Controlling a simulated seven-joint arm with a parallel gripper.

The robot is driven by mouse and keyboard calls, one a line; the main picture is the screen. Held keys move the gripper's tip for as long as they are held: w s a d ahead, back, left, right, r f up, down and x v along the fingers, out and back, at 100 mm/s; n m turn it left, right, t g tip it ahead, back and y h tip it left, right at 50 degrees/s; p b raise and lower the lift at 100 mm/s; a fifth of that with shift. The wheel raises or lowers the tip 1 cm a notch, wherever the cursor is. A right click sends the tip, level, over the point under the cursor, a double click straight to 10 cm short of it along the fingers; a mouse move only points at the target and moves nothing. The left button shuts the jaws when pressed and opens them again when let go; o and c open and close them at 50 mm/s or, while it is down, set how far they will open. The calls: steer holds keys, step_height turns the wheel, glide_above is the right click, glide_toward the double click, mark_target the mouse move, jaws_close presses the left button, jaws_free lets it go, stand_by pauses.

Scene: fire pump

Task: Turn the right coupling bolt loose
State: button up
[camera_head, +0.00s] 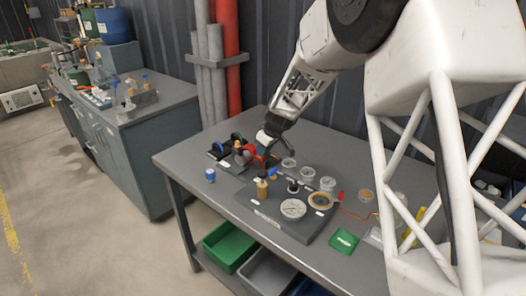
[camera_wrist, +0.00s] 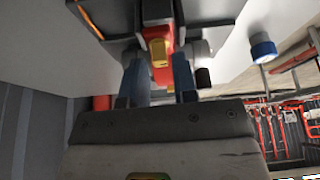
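The pump assembly (camera_head: 243,156) sits on a dark base on the grey table, with red parts and dark round parts. My gripper (camera_head: 265,154) comes down over its right side and hides part of it. In the wrist view my gripper (camera_wrist: 160,82) has its two blue-grey fingers apart, one on each side of a red part (camera_wrist: 162,73). A brass-coloured bolt-like piece (camera_wrist: 158,52) shows on that red part, between or just beyond the fingertips. I cannot tell whether the fingers touch anything. Which piece is the right coupling bolt is not clear.
A dark board (camera_head: 268,220) with a gauge (camera_head: 293,208), a brass-coloured fitting (camera_head: 262,188) and clear dishes lies close by. A small blue-capped jar (camera_head: 210,175) stands at the left edge. Pipes (camera_head: 227,60) rise behind.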

steer(key=v, duration=0.6)
steer(key=shift+r, duration=0.2)
steer(key=shift+d, duration=0.1)
steer(key=shift+s, duration=0.1)
steer(key=s+d+r+m, duration=0.2)
steer(key=s+r, duration=0.2)
steer(key=s, duration=0.4)
steer(key=s+d+r+m+h, duration=0.1)
steer(key=s+r, duration=0.2)
steer(key=s, duration=0.6)
steer(key=s+d+r+m, duration=0.2)
steer(key=s+r, duration=0.2)
steer(key=s, duration=0.4)
steer(key=s+d+m+h, duration=0.1)
steer(key=s+d+m, duration=0.1)
steer(key=s, duration=1)
steer(key=s+d+f+m+h, duration=0.1)
steer(key=s+d+m, duration=0.1)
steer(key=s, duration=1)
steer(key=shift+m, duration=0.4)
